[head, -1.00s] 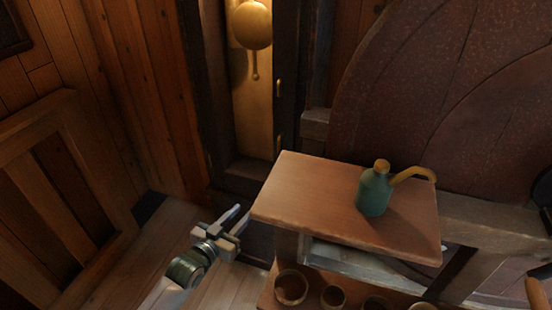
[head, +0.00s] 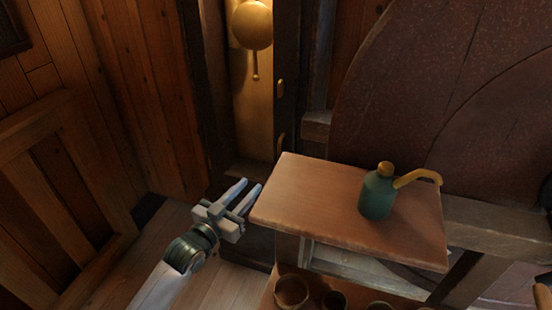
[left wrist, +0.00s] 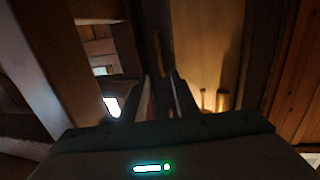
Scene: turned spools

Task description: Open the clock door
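The tall dark clock case (head: 218,90) stands at the back, with a lit golden inside and a round brass pendulum (head: 252,26). A dark upright (head: 287,60) on its right side carries two small brass fittings, an upper one (head: 281,87) and a lower one (head: 280,143). I cannot tell which part is the door's edge or whether glass covers the front. My left gripper (head: 248,188) is open and empty, low in front of the case, beside the bench's left corner. The left wrist view shows the golden inside (left wrist: 207,50) ahead. My right gripper is out of view.
A wooden bench top (head: 310,195) right of my left gripper carries a green oil can (head: 377,195) with a yellow spout. Several round pots (head: 291,290) stand on a shelf below. A wooden railing (head: 70,150) is at the left. Floor shows between.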

